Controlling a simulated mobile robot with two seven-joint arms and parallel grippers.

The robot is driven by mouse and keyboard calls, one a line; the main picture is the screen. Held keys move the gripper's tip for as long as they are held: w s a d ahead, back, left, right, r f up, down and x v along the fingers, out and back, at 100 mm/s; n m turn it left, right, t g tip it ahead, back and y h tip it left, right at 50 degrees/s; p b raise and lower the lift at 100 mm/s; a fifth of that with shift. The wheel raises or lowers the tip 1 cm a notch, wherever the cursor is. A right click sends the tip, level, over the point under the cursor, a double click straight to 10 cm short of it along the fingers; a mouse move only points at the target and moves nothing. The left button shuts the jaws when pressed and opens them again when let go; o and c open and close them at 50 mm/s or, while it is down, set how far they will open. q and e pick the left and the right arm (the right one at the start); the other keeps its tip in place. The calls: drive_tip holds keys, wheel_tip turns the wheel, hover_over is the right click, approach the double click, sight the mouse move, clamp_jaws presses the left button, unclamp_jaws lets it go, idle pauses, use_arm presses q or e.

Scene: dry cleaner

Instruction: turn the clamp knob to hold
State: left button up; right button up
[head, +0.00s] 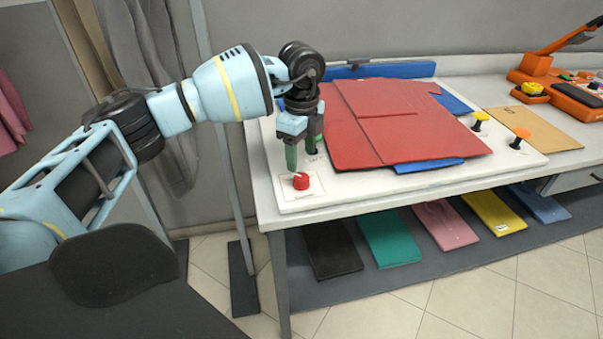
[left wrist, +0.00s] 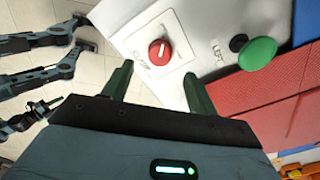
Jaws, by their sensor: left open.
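The red clamp knob (head: 301,181) sits on a pale square plate at the front left corner of the white board. In the left wrist view the knob (left wrist: 160,52) shows a white pointer line. The lettering around it is too small to read surely. My left gripper (head: 302,165) is open and points down just above the knob. In the left wrist view its two green fingers (left wrist: 157,80) are spread apart, and the knob lies beyond their tips, between their lines. No contact with the knob is visible. My right gripper cannot be made out.
A green button (left wrist: 258,53) stands close to the knob. A red folded cloth (head: 385,120) lies over blue pieces on the board (head: 330,200). Yellow and orange knobs (head: 519,138) stand at the right. Coloured panels (head: 390,237) lie on the shelf below.

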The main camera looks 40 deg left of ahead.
sight(301, 177)
use_arm(q)
wheel_tip(301, 177, down, 7)
drive_tip(key=shift+r, duration=0.2)
drive_tip(key=shift+c, duration=0.2)
drive_tip(key=c, duration=0.9)
